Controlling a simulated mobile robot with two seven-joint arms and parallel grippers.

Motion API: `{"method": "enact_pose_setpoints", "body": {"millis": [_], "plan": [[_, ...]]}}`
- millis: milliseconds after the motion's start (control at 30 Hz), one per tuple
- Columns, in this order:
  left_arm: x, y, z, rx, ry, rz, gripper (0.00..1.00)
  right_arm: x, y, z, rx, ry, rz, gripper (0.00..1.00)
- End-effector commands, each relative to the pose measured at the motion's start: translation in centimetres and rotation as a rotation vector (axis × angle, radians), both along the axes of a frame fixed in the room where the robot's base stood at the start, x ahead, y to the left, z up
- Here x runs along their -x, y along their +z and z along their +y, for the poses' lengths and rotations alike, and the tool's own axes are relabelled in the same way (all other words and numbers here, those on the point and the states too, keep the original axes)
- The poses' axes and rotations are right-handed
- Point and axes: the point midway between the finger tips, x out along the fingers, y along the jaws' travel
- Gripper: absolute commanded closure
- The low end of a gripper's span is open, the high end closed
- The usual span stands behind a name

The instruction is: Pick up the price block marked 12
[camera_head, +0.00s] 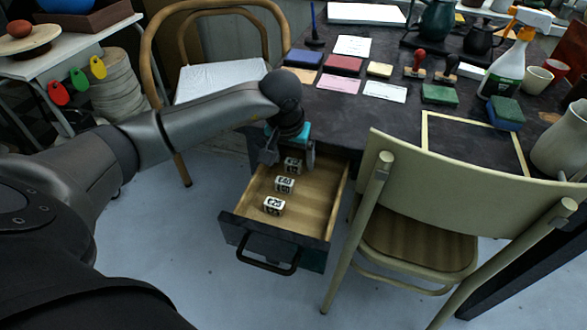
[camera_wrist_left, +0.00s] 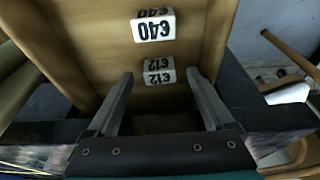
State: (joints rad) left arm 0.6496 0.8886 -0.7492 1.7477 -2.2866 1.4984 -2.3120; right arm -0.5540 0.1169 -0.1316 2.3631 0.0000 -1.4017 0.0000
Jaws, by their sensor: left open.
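The price block marked 12 (camera_wrist_left: 159,71) is a small white block with black print. It lies in the open wooden drawer (camera_head: 316,208), and shows in the head view (camera_head: 292,165) as the rearmost block. My left gripper (camera_head: 289,157) reaches down into the back of the drawer and is open. In the left wrist view its two fingers (camera_wrist_left: 160,75) point toward the block, which appears between the fingertips; I cannot tell the remaining height gap. My right gripper is not in view.
The block marked 40 (camera_head: 284,185) and a front block (camera_head: 274,206), seemingly marked 25, lie in the same drawer. The dark desk (camera_head: 335,115) stands over the drawer's back. A cream chair (camera_head: 440,190) stands right of the drawer, a bentwood chair (camera_head: 150,60) behind left.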

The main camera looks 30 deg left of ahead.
Motion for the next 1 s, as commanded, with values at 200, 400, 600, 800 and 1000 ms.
{"method": "enact_pose_setpoints", "body": {"millis": [200, 400, 600, 800, 1000], "plan": [[-0.17, -0.59, 0.07, 0.0, 0.0, 0.0, 0.14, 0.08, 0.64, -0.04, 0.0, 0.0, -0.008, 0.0], [-0.17, -0.54, 0.05, 0.0, 0.0, 0.0, 0.17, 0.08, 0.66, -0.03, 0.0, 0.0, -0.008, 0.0], [-0.16, -0.54, 0.05, 0.0, 0.0, 0.0, 0.4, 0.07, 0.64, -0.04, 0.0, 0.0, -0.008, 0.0], [-0.17, -0.53, 0.05, 0.0, 0.0, -0.001, 0.62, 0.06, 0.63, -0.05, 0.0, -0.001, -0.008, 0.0], [-0.17, -0.53, 0.05, 0.0, 0.0, -0.001, 0.85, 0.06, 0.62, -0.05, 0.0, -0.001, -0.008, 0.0]]}}
